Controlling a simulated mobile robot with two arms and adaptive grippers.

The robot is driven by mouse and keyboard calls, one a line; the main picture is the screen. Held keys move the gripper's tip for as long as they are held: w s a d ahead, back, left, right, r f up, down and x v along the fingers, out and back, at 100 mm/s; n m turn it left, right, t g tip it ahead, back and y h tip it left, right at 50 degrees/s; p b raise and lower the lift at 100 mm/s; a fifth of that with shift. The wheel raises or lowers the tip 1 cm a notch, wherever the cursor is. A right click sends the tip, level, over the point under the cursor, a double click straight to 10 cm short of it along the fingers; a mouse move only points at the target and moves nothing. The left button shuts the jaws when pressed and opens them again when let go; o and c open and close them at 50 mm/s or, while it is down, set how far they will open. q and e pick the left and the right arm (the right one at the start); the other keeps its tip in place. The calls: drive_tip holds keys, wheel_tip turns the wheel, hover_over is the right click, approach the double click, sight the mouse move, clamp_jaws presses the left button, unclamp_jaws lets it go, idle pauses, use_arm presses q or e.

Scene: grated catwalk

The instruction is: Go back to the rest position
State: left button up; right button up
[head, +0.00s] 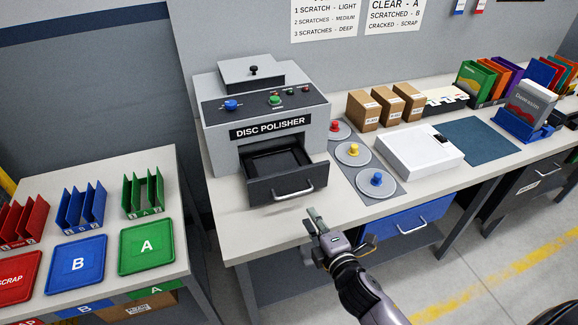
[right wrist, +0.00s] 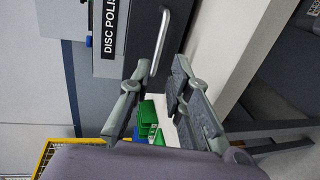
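My right gripper (head: 311,232) is in front of the bench edge, below the disc polisher (head: 262,110). Its fingers are spread with nothing between them, as the right wrist view (right wrist: 160,70) also shows. The polisher's dark drawer (head: 283,188) is pulled out and looks empty, with its metal handle (head: 294,193) facing the gripper. The handle also shows in the right wrist view (right wrist: 161,42), beyond the fingertips; the gripper is apart from it. My left gripper is not in view.
A grey mat with red, yellow and blue-knobbed discs (head: 352,154) lies right of the polisher, beside a white box (head: 419,150). A side table on the left holds red, blue (head: 77,264) and green trays (head: 146,246). A blue drawer (head: 405,224) is under the bench. Open floor lies at the lower right.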

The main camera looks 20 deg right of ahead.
drive_tip(key=s+f+m+g, duration=0.3)
drive_tip(key=s+m+g, duration=0.4)
drive_tip(key=s, duration=0.5)
drive_tip(key=s+f+m+g, duration=0.3)
drive_tip(key=s+m+g, duration=0.2)
drive_tip(key=s+m, duration=0.55)
wheel_tip(320, 180, down, 27)
drive_tip(key=s+n+g, duration=0.1)
drive_tip(key=s, duration=0.2)
drive_tip(key=s+d+f+g+b, duration=0.1)
drive_tip(key=s+d+f, duration=0.1)
drive_tip(key=s+f, duration=1.4)
drive_tip(key=shift+d+g+h, duration=0.2)
drive_tip(key=shift+g+h, duration=0.1)
